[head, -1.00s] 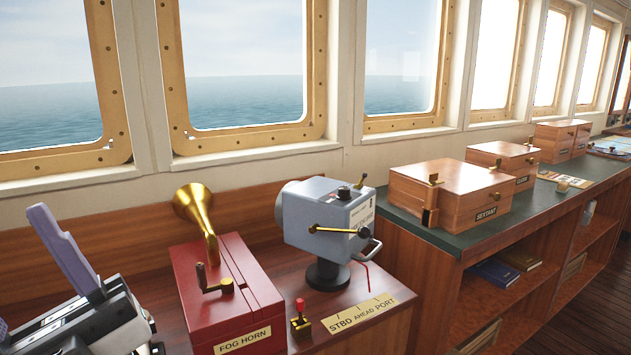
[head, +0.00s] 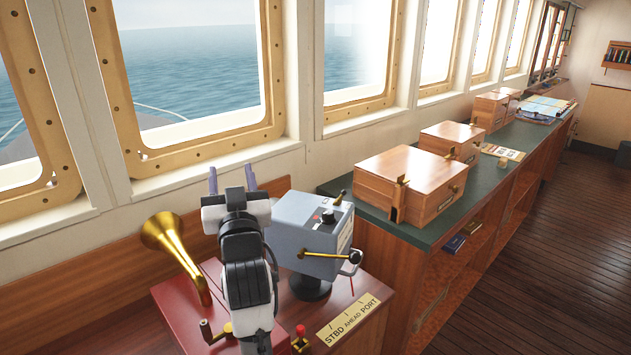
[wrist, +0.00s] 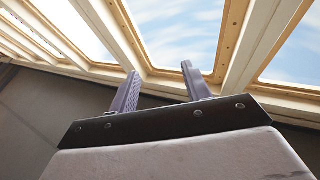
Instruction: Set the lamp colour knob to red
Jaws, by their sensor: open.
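The lamp (head: 305,235) is a blue-grey box on a dark round foot, on the red-brown console. A small black knob (head: 328,216) sits on its top beside a small red mark; its exact pointing is too small to tell. A brass lever with a dark ball end (head: 325,254) is on the face towards me. My gripper (head: 231,180) is raised left of the lamp, fingers pointing up and away towards the window, apart and empty. The wrist view shows both open fingers (wrist: 159,78) against window frames and sky; the lamp is not in that view.
A red box with a brass horn (head: 178,255) and crank stands left, partly behind my arm. Wooden boxes (head: 410,180) stand on the green-topped counter at right.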

